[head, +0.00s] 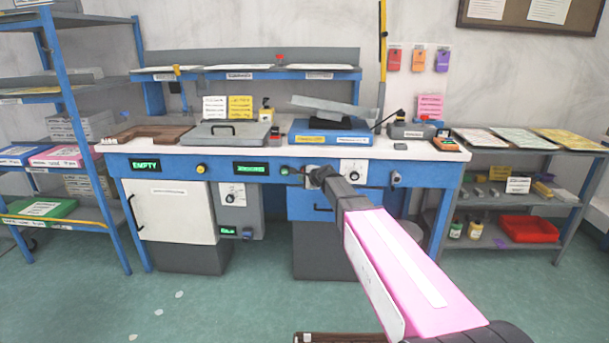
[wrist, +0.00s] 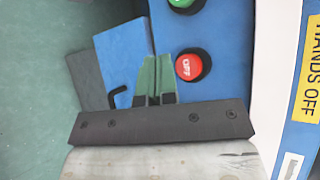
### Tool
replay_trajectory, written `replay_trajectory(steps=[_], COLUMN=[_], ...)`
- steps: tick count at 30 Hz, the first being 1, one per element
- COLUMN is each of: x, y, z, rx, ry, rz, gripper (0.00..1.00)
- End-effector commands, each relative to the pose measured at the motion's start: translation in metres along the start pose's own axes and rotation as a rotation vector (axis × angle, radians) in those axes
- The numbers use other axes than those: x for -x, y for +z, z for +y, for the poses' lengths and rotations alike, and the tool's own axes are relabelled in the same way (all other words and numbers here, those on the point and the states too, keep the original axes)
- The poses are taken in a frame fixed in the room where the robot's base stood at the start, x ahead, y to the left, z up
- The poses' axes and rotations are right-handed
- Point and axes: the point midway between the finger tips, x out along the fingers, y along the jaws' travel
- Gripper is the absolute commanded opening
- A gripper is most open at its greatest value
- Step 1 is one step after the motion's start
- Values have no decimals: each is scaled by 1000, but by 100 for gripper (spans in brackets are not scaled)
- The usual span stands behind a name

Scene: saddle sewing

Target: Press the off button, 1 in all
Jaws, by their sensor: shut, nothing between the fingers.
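The red off button (wrist: 189,66), a round cap marked OFF in a black ring, shows on the blue panel in the wrist view. A green button (wrist: 184,3) sits beyond it at the top edge, partly cut off. My gripper (wrist: 158,68) is shut and empty, its fingertips just left of the red button in the picture. I cannot tell whether they touch the panel. In the head view my gripper (head: 316,176) is in front of the bench's blue front. There the green button (head: 284,171) shows left of it, and the red button cannot be made out.
A yellow HANDS OFF label (wrist: 311,65) is at the right in the wrist view. A white dial plate (head: 353,168) is right of my gripper. A black drawer handle (wrist: 115,97) lies near the fingers.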

Motion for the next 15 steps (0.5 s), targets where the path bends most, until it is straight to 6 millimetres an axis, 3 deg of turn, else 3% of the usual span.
replay_trajectory(steps=[6, 15], x=[-15, -16], y=[-10, -11], z=[-10, -11], rx=[0, 0], ry=[1, 1], rz=[-1, -1], gripper=[0, 0])
